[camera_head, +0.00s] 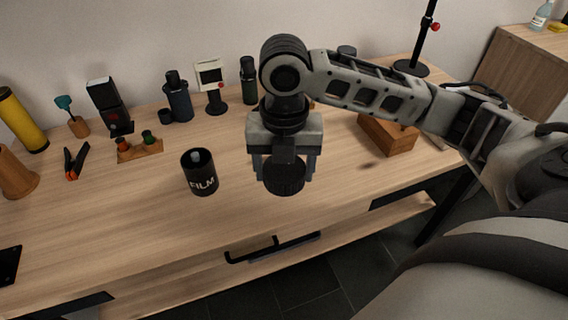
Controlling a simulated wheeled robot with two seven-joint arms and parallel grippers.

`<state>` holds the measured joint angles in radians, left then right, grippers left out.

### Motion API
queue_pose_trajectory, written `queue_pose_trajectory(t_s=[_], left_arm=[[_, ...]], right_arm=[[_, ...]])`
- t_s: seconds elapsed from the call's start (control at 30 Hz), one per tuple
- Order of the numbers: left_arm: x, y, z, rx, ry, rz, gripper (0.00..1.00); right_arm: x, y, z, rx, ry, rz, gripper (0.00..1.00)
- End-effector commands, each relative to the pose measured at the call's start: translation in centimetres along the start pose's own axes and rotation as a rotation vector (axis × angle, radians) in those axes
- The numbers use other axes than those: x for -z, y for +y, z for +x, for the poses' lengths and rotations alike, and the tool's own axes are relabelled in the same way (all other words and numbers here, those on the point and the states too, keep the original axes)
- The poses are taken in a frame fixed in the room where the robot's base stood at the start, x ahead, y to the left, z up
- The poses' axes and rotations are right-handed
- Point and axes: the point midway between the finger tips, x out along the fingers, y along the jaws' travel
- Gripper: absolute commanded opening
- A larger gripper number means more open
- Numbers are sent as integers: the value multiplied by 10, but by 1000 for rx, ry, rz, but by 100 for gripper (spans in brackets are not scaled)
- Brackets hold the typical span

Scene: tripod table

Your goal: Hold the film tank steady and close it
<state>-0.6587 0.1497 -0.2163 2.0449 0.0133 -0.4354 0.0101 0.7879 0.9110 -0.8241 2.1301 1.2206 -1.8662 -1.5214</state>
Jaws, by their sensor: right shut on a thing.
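The film tank (203,180) is a black cylinder with the white word FILM on its side. It stands upright on the wooden table, left of the middle, with its top open and a pale core showing inside. My right gripper (285,172) is shut on a round black ribbed lid (284,180). It holds the lid above the table, to the right of the tank and apart from it. My left gripper is not in view.
Along the back of the table (90,220) stand dark bottles (178,101), a white-faced timer (210,78) and a black box (105,105). A clamp (76,162) and a small wooden rack (140,150) are left of the tank. A wooden block (388,135) is at right. The table front is clear.

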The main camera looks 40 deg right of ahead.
Motion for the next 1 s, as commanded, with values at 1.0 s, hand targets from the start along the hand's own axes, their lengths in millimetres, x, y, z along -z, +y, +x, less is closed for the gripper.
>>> queue_pose_trajectory(t_s=[1.0], left_arm=[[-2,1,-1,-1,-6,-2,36]], right_arm=[[-1,43,-10,1,3,2246,45]])
